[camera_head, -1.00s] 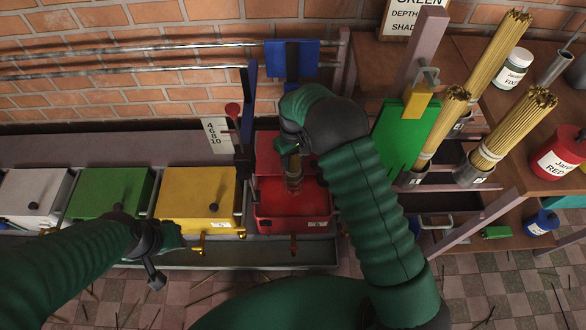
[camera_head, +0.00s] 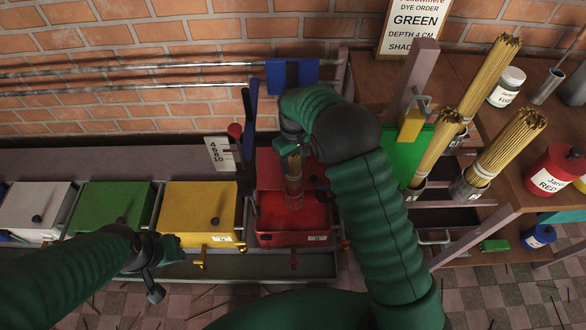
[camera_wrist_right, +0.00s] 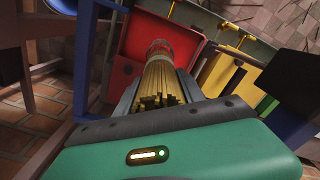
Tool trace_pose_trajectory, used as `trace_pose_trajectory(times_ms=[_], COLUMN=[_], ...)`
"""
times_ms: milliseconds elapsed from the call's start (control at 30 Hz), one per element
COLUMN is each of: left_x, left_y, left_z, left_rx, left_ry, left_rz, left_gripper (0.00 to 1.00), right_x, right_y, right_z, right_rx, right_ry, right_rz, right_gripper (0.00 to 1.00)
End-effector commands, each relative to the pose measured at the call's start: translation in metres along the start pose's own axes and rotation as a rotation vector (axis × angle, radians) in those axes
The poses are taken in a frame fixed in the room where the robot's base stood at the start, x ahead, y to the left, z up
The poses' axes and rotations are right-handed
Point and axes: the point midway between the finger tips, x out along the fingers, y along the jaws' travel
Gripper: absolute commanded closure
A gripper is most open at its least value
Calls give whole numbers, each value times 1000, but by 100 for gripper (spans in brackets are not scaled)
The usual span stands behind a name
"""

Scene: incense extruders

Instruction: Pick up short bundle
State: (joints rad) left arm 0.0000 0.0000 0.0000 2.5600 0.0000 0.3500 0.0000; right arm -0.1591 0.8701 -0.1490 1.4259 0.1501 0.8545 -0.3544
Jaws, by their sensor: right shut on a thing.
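My right gripper (camera_head: 290,152) is shut on a short bundle (camera_head: 293,171) of tan sticks. The bundle hangs roughly upright over the open red bin (camera_head: 268,238); I cannot tell if its lower end is inside. In the right wrist view the bundle (camera_wrist_right: 162,82) sits between the fingers, cut ends toward the camera, with a band near its far end and the red bin (camera_wrist_right: 140,38) beyond. My left gripper (camera_head: 150,262) is low in front of the green and yellow bins; its fingers are too dark to read.
White (camera_head: 35,205), green (camera_head: 105,203) and yellow (camera_head: 198,205) lidded bins stand left of the red one. Taller stick bundles (camera_head: 505,150) stand in cups at the right, beside a red jar (camera_head: 552,170). A sign (camera_head: 412,25) reads GREEN, DEPTH 4 CM.

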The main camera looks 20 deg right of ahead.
Motion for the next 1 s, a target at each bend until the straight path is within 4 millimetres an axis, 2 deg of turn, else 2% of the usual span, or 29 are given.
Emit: trace_pose_trajectory(times_ms=[33,500,700,867,1000], left_x=[-10,-51,-59,-67,-81], left_y=[0,0,0,0,0], left_z=[-2,-12,-14,-16,-19], left_rx=[0,0,0,0,0], left_ry=[0,0,0,0,0], left_rz=[0,0,0,0,0], left_gripper=[64,64,64,64,64], right_x=[-21,-162,-196,-211,-225], right_y=[0,0,0,0,0], right_z=[-1,-1,-1,0,0], right_rx=[1,1,0,0,0], right_ry=[4,3,2,0,0], right_rz=[0,0,0,-1,-1], right_gripper=[100,100,100,100,100])
